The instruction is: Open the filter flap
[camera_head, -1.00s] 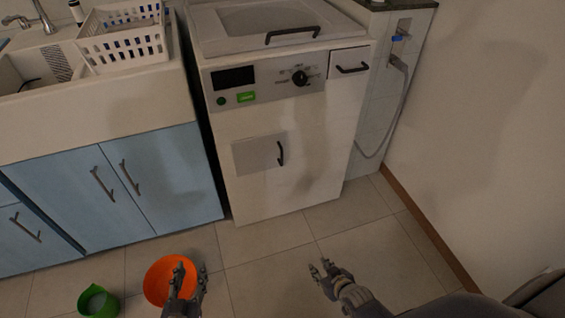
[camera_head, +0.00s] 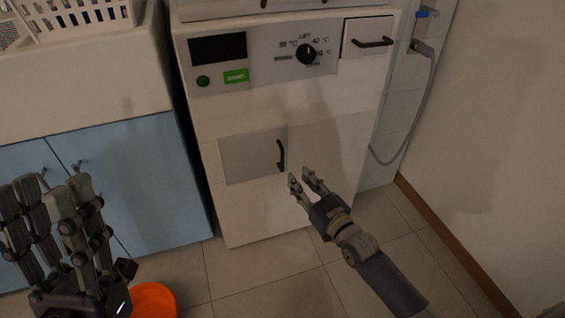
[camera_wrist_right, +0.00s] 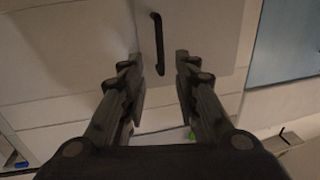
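The filter flap (camera_head: 248,157) is a pale grey square panel low on the front of the white washing machine (camera_head: 300,115). It looks shut, flush with the front. Its black vertical handle (camera_head: 281,156) is on its right side. My right gripper (camera_head: 302,175) is open, just right of and below the handle. In the right wrist view the handle (camera_wrist_right: 158,45) shows ahead, between and beyond the two open fingers (camera_wrist_right: 160,62), apart from them. My left gripper (camera_head: 45,190) is large at the lower left, its fingers apart, holding nothing visible.
A blue cabinet (camera_head: 150,180) stands left of the machine. An orange bowl (camera_head: 155,300) is on the floor, partly behind my left gripper. A detergent drawer (camera_head: 367,37), dial and hose (camera_head: 425,90) are above and right. The wall (camera_head: 490,130) is at right.

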